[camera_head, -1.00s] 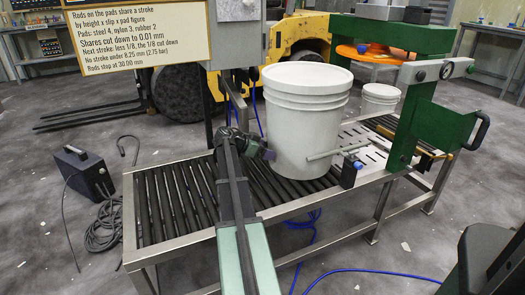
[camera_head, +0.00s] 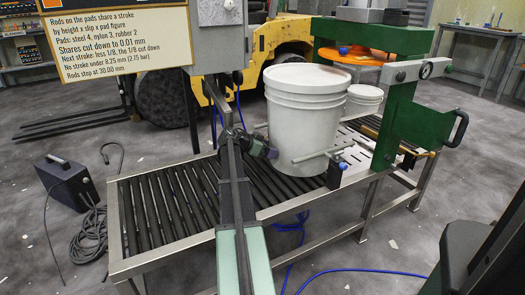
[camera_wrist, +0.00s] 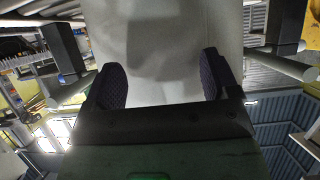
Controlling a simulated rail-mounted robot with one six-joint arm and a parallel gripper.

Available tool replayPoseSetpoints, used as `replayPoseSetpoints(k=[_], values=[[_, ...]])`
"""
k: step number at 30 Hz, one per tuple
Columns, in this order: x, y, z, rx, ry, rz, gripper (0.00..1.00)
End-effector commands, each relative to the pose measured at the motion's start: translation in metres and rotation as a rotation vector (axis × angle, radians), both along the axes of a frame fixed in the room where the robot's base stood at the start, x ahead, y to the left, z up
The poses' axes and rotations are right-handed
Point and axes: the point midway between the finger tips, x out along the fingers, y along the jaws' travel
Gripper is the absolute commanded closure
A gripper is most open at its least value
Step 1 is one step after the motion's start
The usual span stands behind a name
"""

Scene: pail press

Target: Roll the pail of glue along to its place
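The white lidded pail (camera_head: 303,112) stands upright on the black rollers of the conveyor (camera_head: 166,203), just left of the green press (camera_head: 400,115). My gripper (camera_head: 267,148) is at the pail's near left side, low on its wall. In the wrist view the pail wall (camera_wrist: 165,45) fills the space ahead of my gripper (camera_wrist: 160,82). Its two dark padded fingers are spread apart; I cannot tell whether they touch the wall. A grey rod (camera_head: 322,155) on a post passes in front of the pail. The pail's base is partly hidden.
A smaller white pail (camera_head: 363,101) is behind the big one, near the press. A slotted plate (camera_head: 357,153) lies beyond the rollers. A grey cabinet (camera_head: 219,33) and sign (camera_head: 116,32) hang at the back left. A black box (camera_head: 64,184) with cables sits on the floor.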

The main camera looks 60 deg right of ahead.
Motion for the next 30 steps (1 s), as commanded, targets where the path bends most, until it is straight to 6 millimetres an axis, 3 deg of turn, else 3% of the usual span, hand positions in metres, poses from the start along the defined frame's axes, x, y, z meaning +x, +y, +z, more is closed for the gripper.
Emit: replayPoseSetpoints(k=[11, 30], values=[[-0.002, -0.002, 0.000, 0.000, 0.000, -0.001, 0.20], [-0.027, -0.039, 0.000, 0.001, 0.001, -0.002, 0.20]])
